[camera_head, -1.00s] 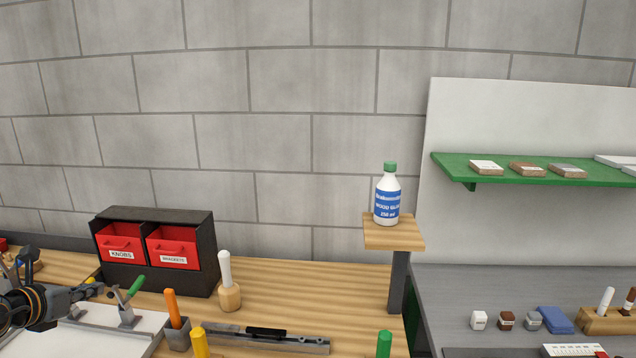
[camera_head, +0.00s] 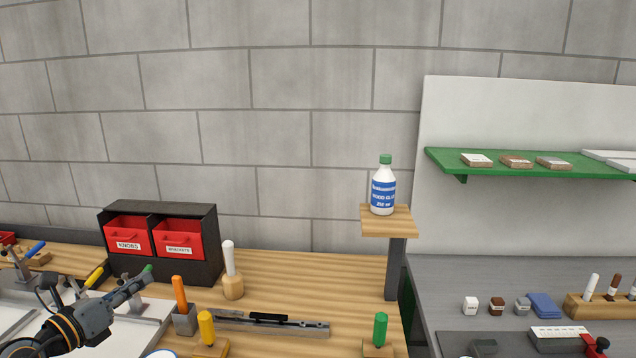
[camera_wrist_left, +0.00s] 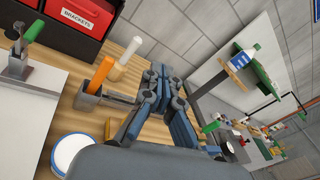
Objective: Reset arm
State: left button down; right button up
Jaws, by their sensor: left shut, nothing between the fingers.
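My left gripper (camera_head: 135,284) comes in from the lower left in the head view, above the white board area at the left of the wooden bench. In the left wrist view its fingers (camera_wrist_left: 165,75) are together with nothing between them. In the head view its tip overlaps a green-handled tool (camera_head: 148,269), and I cannot tell whether they touch. My right gripper does not show in either view.
A black box with red drawers (camera_head: 160,243) stands behind the gripper. Orange (camera_head: 180,293), yellow (camera_head: 206,327) and white (camera_head: 228,258) handled tools stand to its right. A glue bottle (camera_head: 383,187) is on a small raised shelf (camera_head: 390,221).

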pick_arm(q)
jog(key=s+d+r+n+t+y, duration=0.2)
jog(key=s+d+n+t+y, duration=0.25)
jog(key=n, duration=0.85)
jog(key=s+a+f+n+g+y, duration=0.25)
jog(key=s+f+n+y, duration=0.2)
jog(key=f+n, duration=0.4)
jog(key=s+a+f+n+g+y, duration=0.2)
jog(key=s+f+n+g+y, duration=0.25)
jog(key=f+n, duration=0.35)
jog(key=s+d+f+n+g+h, duration=0.2)
jog(key=s+d+f+g+h, duration=0.25)
jog(key=s+d+f, duration=0.4)
jog(key=s+d+f+n+g+h, duration=0.25)
jog(key=s+d+f+g, duration=0.25)
jog(key=s, duration=0.7)
notch_tip(320, 180, down, 27)
jog(key=s+g, duration=0.2)
jog(key=s+a+f+g, duration=0.1)
jog(key=s+a+f, duration=0.1)
jog(key=s+f, duration=1.3)
jog(key=shift+s+f+m, duration=0.25)
jog(key=shift+s+m, duration=0.05)
jog(key=shift+s, duration=0.5)
